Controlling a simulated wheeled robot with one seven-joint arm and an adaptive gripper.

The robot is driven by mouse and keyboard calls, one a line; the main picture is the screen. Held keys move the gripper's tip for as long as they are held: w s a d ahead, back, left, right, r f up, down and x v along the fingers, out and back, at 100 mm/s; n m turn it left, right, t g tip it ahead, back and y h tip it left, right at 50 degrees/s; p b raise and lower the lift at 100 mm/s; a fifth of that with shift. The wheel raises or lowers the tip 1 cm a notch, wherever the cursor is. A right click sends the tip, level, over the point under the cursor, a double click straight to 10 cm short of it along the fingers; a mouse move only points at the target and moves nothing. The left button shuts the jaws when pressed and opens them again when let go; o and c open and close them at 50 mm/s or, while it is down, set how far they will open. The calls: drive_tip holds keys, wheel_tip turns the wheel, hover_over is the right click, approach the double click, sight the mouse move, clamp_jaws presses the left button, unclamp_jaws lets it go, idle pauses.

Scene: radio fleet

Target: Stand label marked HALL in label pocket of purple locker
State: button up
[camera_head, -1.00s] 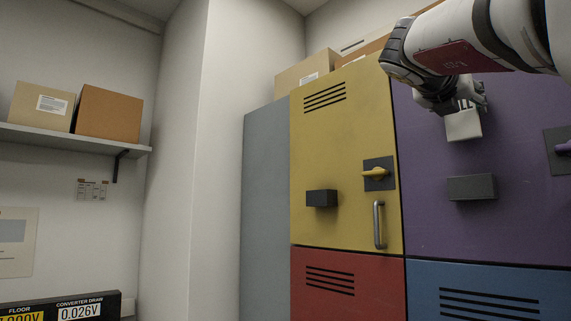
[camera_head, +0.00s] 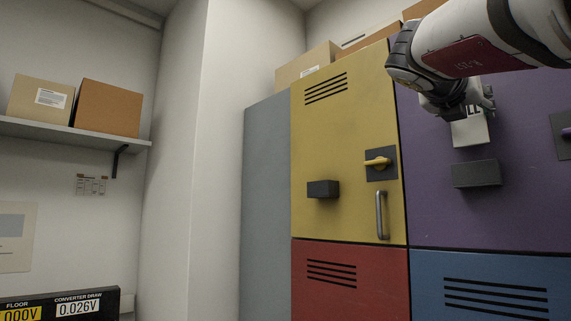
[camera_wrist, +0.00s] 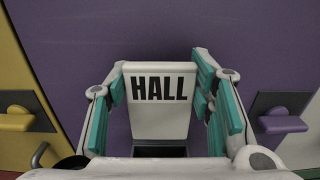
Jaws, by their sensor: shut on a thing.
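The white label marked HALL (camera_wrist: 160,105) is upright between my gripper's (camera_wrist: 160,88) teal finger pads in the wrist view. My gripper is shut on it. In the head view the label (camera_head: 470,133) hangs below my gripper (camera_head: 474,108), in front of the purple locker (camera_head: 450,220). The dark label pocket (camera_head: 476,174) on that locker is just below the label, with a small gap showing in this view. In the wrist view part of the dark pocket (camera_wrist: 160,152) shows below the label's lower edge; the rest is hidden by my gripper.
The yellow locker (camera_head: 340,140) to the left has its own pocket (camera_head: 323,189), a knob (camera_head: 378,162) and a bar handle (camera_head: 381,215). The purple locker's knob (camera_wrist: 283,122) stands to the right. Red (camera_head: 350,280) and blue (camera_head: 480,285) lockers are below.

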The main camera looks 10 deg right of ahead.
sight(471, 144)
drive_tip(key=shift+f+b, duration=0.45)
drive_tip(key=shift+f, duration=0.45)
drive_tip(key=shift+p, duration=0.3)
idle(1.3)
drive_tip(key=shift+f+b, duration=1.9)
drive_tip(key=shift+f, duration=0.7)
drive_tip(key=o, duration=1.1)
drive_tip(key=shift+s+a, duration=0.1)
drive_tip(key=v, duration=1.1)
drive_tip(key=shift+s+a, duration=0.25)
